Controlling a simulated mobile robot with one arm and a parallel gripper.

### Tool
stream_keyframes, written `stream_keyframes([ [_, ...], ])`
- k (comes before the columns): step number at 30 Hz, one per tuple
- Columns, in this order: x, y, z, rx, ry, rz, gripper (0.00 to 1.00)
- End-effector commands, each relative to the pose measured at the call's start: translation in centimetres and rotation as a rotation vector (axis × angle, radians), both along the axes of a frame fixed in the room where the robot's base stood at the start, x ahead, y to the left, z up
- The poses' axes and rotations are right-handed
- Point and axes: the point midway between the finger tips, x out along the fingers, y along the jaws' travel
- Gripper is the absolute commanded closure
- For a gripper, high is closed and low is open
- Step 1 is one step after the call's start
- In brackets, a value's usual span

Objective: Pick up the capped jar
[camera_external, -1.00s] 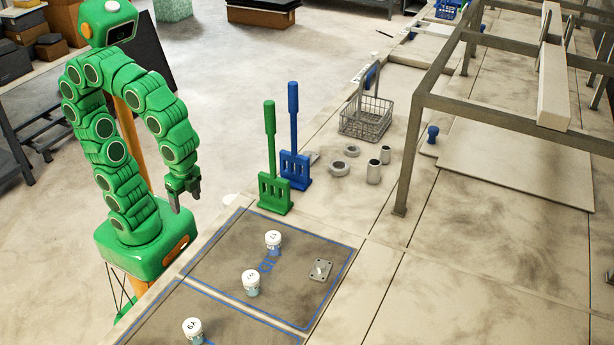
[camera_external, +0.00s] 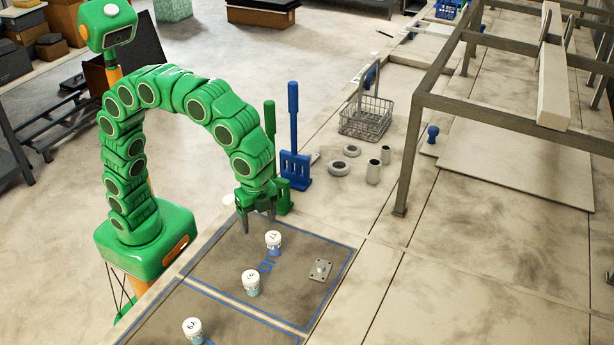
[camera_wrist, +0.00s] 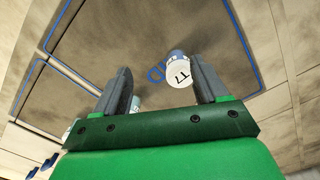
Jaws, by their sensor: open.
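The far jar (camera_external: 273,242) is closest to my gripper, with the middle jar (camera_external: 251,285) and the near jar (camera_external: 193,331) further forward. My gripper (camera_external: 259,224) is open and empty above the panel, just behind the far jar and apart from it. In the wrist view one jar (camera_wrist: 181,75) with a marked lid shows between my open fingers (camera_wrist: 162,78), close to the right finger. Another jar (camera_wrist: 135,103) is mostly hidden by the left finger.
A metal plate with a knob (camera_external: 320,269) lies right of the jars. A wire basket (camera_external: 366,120), rings and small cylinders (camera_external: 374,172) stand further back.

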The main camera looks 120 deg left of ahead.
Motion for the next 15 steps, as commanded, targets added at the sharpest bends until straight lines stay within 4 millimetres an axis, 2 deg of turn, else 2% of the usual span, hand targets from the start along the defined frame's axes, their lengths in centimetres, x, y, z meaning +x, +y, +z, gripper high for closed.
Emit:
stream_keyframes([
  [3, 2.2, 0.0, -0.1, -0.001, -0.008, -0.03, 0.28],
  [6, 3.3, -0.1, -0.1, -0.001, -0.014, -0.047, 0.28],
  [15, 3.9, 0.0, -1.5, -0.001, -0.015, -0.058, 0.28],
])
